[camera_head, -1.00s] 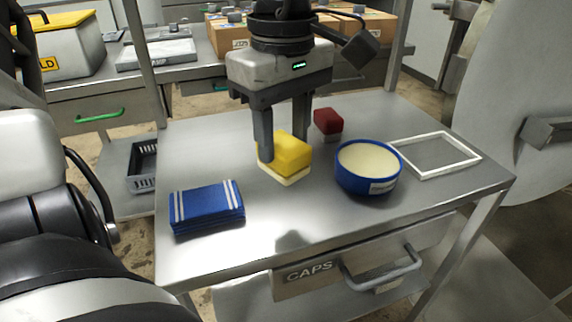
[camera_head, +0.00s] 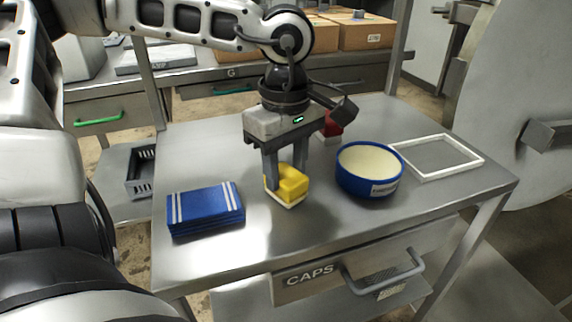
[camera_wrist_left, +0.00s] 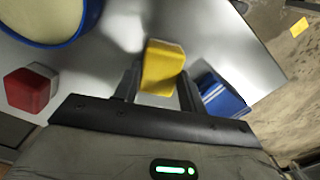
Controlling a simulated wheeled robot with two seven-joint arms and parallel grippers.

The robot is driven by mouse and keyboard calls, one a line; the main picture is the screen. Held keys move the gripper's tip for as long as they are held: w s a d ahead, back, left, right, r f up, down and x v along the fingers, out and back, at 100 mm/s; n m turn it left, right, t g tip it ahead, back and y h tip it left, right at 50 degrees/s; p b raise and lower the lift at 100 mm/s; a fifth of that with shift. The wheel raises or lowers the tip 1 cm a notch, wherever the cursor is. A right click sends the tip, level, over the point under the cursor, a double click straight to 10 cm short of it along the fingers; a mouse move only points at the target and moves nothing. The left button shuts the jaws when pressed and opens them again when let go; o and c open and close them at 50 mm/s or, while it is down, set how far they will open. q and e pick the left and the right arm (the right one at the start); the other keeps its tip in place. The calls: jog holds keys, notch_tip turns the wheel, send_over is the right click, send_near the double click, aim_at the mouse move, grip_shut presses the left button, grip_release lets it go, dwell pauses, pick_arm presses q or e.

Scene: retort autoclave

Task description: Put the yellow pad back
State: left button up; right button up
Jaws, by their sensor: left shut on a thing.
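The yellow pad (camera_head: 290,183) has a pale white base and is near the middle of the steel table. My left gripper (camera_head: 286,178) points down from above and is shut on the pad, one finger on each side. In the left wrist view the yellow pad (camera_wrist_left: 162,66) sits between the two fingertips (camera_wrist_left: 160,85). I cannot tell whether its base touches the table or is slightly above it. A white rectangular frame (camera_head: 436,156) lies flat and empty at the right of the table. My right gripper does not show.
A blue bowl with cream contents (camera_head: 370,170) stands right of the pad. A folded blue cloth stack (camera_head: 205,208) lies to the left. A red pad (camera_head: 331,127) sits behind the gripper. The steel table (camera_head: 330,225) is clear in front. A CAPS drawer (camera_head: 310,277) is below.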

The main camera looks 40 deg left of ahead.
aim_at(286, 174)
pick_arm(q)
jog(key=shift+f, duration=0.1)
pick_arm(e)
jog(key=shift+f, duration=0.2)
pick_arm(q)
jog(key=shift+f, duration=0.1)
jog(key=o, duration=0.9)
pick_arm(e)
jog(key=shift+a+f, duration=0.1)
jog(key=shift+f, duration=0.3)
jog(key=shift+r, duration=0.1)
pick_arm(q)
jog(key=shift+r, duration=0.35)
notch_tip(286, 174, up, 12)
jog(key=shift+f+p, duration=0.1)
jog(key=shift+p, duration=0.95)
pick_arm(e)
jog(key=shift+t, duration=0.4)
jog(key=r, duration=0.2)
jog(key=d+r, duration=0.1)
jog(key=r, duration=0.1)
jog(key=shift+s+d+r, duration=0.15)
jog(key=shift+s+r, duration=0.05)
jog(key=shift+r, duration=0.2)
